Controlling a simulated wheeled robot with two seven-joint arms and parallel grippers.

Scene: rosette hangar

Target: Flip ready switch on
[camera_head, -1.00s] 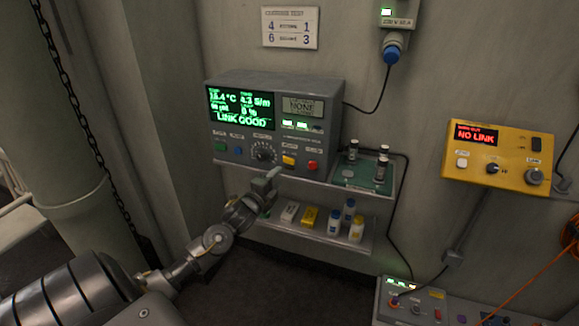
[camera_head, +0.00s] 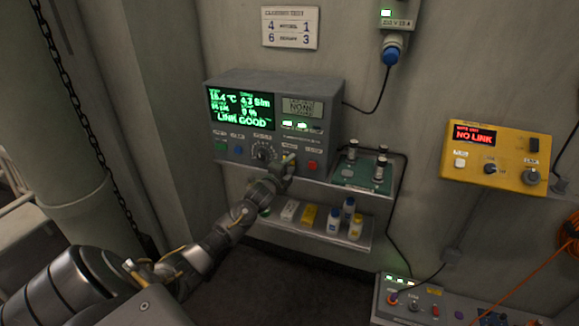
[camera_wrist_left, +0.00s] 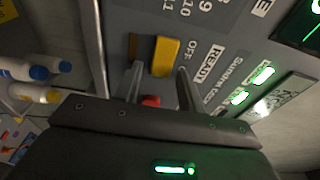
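The grey control box (camera_head: 240,150) stands on a wall shelf, its green screen reading LINK GOOD. In the left wrist view, the yellow switch (camera_wrist_left: 165,57) sits beside the printed word READY. My left gripper (camera_head: 286,167) is at the lower right of the box's front, largely covering this switch in the head view. In the wrist view, the two fingers of my left gripper (camera_wrist_left: 160,75) are apart, with the yellow switch in line with the gap. I cannot tell whether they touch it. The switch's on or off position is unclear. My right gripper is not in view.
A red button (camera_head: 312,166) is close to the right of my gripper. A green board (camera_head: 352,174) with several small cylinders is further right. Bottles and small boxes stand on the lower shelf (camera_head: 300,226). A yellow box (camera_head: 510,155) reading NO LINK is on the wall.

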